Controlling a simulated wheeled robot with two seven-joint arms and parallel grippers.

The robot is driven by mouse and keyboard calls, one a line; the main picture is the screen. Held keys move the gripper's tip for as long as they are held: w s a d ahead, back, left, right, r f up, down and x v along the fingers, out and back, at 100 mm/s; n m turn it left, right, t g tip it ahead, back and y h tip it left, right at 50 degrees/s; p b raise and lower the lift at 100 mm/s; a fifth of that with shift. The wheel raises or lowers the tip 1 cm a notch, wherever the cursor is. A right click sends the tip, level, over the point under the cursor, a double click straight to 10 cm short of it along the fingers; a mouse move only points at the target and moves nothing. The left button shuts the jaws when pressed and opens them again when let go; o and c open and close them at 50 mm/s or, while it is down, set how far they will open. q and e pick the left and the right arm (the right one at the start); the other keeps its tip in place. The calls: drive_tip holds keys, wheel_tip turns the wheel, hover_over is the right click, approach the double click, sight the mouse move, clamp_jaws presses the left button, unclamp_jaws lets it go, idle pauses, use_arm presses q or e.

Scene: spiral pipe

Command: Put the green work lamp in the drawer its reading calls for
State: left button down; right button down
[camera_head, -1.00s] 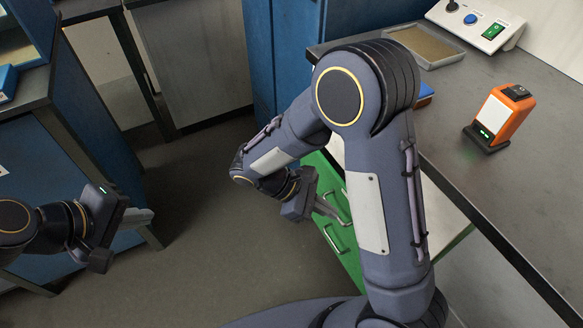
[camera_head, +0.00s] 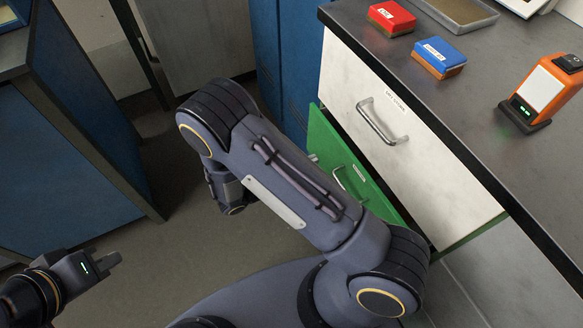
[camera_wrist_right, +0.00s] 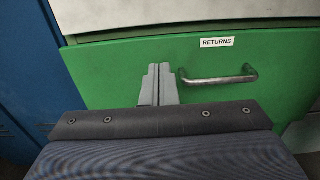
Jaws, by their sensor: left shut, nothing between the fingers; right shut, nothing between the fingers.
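The work lamp (camera_head: 545,88) has an orange body with a white panel and stands upright on a black base with small green lights, on the counter at the right. A white drawer (camera_head: 385,150) with a bar handle is below the counter; its label is too small to read. Under it is a green drawer (camera_head: 355,170), labelled RETURNS in the right wrist view (camera_wrist_right: 120,75). My right gripper (camera_wrist_right: 158,72) is shut and empty in front of the green drawer, just left of its handle (camera_wrist_right: 218,76). My left gripper (camera_head: 115,258) is shut and empty, low at the left.
A red block (camera_head: 391,17) and a blue block (camera_head: 438,55) lie on the counter (camera_head: 465,95), near a shallow tray (camera_head: 460,10). A blue cabinet (camera_head: 70,150) stands at the left. Open floor (camera_head: 180,200) lies between it and the drawers.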

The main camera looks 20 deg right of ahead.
sight(340, 147)
drive_tip(key=d, duration=0.3)
drive_tip(key=d+b, duration=0.1)
drive_tip(key=d, duration=0.2)
drive_tip(key=shift+w+d, duration=0.2)
drive_tip(key=shift+d, duration=0.15)
drive_tip(key=d, duration=0.3)
drive_tip(key=shift+w+p, duration=0.1)
drive_tip(key=shift+p, duration=0.2)
drive_tip(key=shift+d, duration=0.15)
drive_tip(key=shift+r, duration=0.1)
